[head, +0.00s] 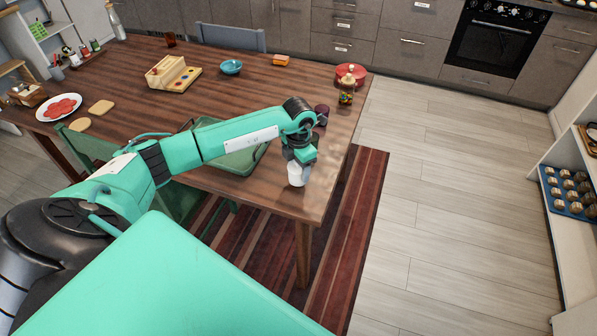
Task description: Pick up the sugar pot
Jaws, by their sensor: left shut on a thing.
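A small white pot (297,176), which looks like the sugar pot, is at the near right corner of the wooden table. My left gripper (298,160) reaches over the table from the left, points down and is shut on the top of this pot. The fingers and the pot's top are partly hidden by the wrist. I cannot tell whether the pot touches the table or is just above it. My right gripper is out of view.
A green tray (238,163) lies left of the pot, partly behind my arm. A dark purple cup (322,112), a jar (346,93) and a red pot (355,70) stand along the right edge. The floor (440,210) to the right is clear.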

